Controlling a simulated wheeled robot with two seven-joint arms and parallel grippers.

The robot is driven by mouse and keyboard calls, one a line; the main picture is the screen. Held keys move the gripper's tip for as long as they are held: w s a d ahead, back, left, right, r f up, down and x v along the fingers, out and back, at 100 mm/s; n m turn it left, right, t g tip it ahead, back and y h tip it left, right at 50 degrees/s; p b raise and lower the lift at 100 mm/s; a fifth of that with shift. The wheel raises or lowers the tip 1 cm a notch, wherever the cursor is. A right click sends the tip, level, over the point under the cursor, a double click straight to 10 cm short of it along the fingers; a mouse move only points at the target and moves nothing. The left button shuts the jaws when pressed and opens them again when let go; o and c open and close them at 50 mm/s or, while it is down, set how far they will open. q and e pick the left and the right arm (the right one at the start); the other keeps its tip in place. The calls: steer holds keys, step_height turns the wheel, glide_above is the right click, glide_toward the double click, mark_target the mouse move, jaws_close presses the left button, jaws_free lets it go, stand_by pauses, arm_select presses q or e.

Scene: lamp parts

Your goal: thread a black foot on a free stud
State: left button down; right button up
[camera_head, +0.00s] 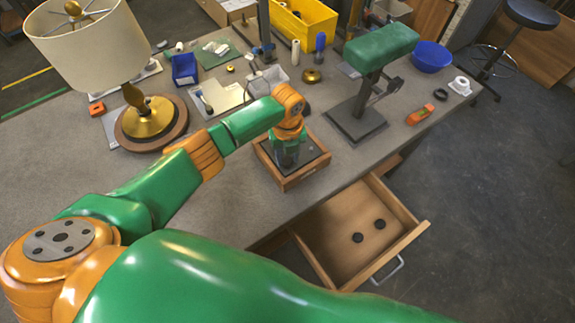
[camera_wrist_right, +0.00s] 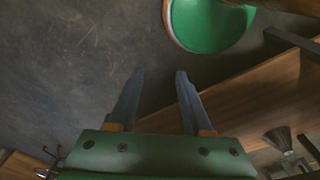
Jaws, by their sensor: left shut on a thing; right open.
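Two black feet, one nearer (camera_head: 358,237) and one farther (camera_head: 380,224), lie loose in the open wooden drawer (camera_head: 335,215). A shallow wooden box (camera_head: 293,182) with a dark top stands on the bench near its front edge. My left gripper (camera_head: 287,160) points down over the middle of this box, low at its dark top. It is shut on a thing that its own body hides. I cannot make out any studs. My right gripper (camera_wrist_right: 155,75) is open and empty in the right wrist view, with grey floor and brown wood beyond its fingers.
A lamp with a cream shade (camera_head: 82,42) and brass base stands at the left. A green padded stand (camera_head: 381,48) is right of the box. A yellow bin (camera_head: 305,22), blue bowl (camera_head: 432,56) and small items line the back. The bench front at left is clear.

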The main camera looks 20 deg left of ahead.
arm_select(q)
steer(key=shift+m, duration=0.3)
steer(key=shift+w+f+m+b, duration=0.1)
steer(key=shift+m+b, duration=0.2)
steer(key=shift+m, duration=0.2)
steer(key=m+b, duration=0.1)
steer(key=m, duration=0.4)
steer(key=shift+d+m, duration=0.1)
steer(key=shift+m, duration=0.2)
steer(key=shift+m+b, duration=0.4)
steer(key=shift+m, duration=0.2)
steer(key=shift+c, duration=2.1)
jaws_free()
steer(key=shift+m, duration=0.3)
